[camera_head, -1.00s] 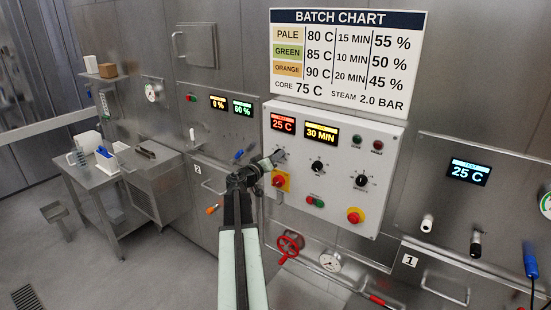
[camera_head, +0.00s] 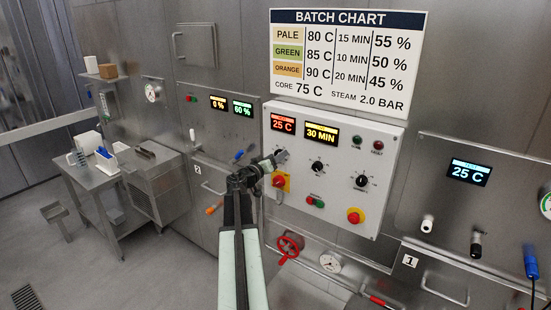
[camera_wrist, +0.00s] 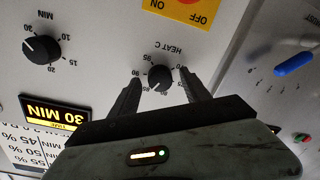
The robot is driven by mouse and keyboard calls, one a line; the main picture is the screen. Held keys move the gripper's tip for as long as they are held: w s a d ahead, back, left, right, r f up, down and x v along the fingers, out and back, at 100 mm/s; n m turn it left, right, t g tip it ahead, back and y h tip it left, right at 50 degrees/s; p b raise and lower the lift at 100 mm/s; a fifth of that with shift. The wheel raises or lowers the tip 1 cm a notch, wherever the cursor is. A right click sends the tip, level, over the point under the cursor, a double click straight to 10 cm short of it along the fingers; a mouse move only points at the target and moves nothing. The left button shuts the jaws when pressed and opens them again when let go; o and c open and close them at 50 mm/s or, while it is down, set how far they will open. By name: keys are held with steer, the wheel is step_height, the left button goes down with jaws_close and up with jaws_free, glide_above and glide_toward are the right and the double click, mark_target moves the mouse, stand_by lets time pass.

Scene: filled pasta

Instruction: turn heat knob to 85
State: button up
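The heat knob (camera_wrist: 160,77) is a small dark dial on the white control panel, under the label "HEAT C", which appears upside down in the wrist view. My gripper (camera_wrist: 159,75) is open, with one finger on each side of the knob and a thin gap visible beside it. Its pointer setting is too small to read surely. In the head view my gripper (camera_head: 279,157) is at the panel's left part and hides most of the knob. The red heat display (camera_head: 283,123) above it reads 25 C.
The 30 MIN display (camera_head: 321,133) and minutes knob (camera_head: 317,167) sit beside it on the panel. A red-on-yellow switch (camera_head: 280,181) is just below my gripper. The batch chart (camera_head: 346,60) above lists green at 85 C.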

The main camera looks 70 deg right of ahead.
steer(key=v, duration=0.7)
steer(key=shift+a, duration=0.4)
steer(key=shift+w, duration=0.1)
